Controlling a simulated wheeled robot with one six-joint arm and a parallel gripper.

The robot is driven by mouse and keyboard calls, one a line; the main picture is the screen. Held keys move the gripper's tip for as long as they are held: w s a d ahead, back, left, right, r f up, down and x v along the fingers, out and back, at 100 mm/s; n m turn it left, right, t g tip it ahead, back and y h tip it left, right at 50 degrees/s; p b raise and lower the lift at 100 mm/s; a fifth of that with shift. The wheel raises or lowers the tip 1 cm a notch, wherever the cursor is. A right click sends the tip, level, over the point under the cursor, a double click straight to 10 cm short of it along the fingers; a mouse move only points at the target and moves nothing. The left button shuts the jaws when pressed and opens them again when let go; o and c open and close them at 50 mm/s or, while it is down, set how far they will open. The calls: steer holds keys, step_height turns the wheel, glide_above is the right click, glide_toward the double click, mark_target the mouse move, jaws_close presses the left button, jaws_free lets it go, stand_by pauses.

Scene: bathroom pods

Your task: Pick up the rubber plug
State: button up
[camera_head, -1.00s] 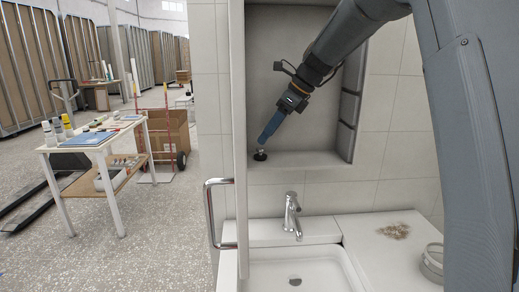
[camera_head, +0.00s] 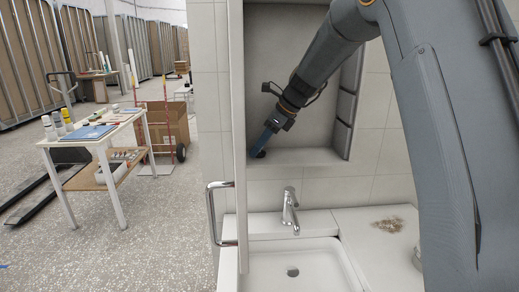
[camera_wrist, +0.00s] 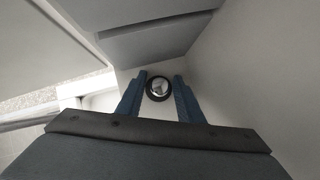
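The rubber plug (camera_head: 261,154) is a small dark piece on the shelf of the wall niche, at the left end. It is mostly hidden behind my gripper (camera_head: 262,146) in the head view. In the wrist view the plug (camera_wrist: 158,89) shows as a black ring with a shiny metal centre.
The niche (camera_head: 290,95) has side walls close around my arm. Below it stand a chrome tap (camera_head: 290,210) and a white sink (camera_head: 315,258). Brown debris (camera_head: 388,225) lies on the counter at right. A metal handle (camera_head: 212,215) is at left.

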steer(key=c, duration=0.4)
steer(key=shift+d+r, duration=0.1)
steer(key=shift+r, duration=0.05)
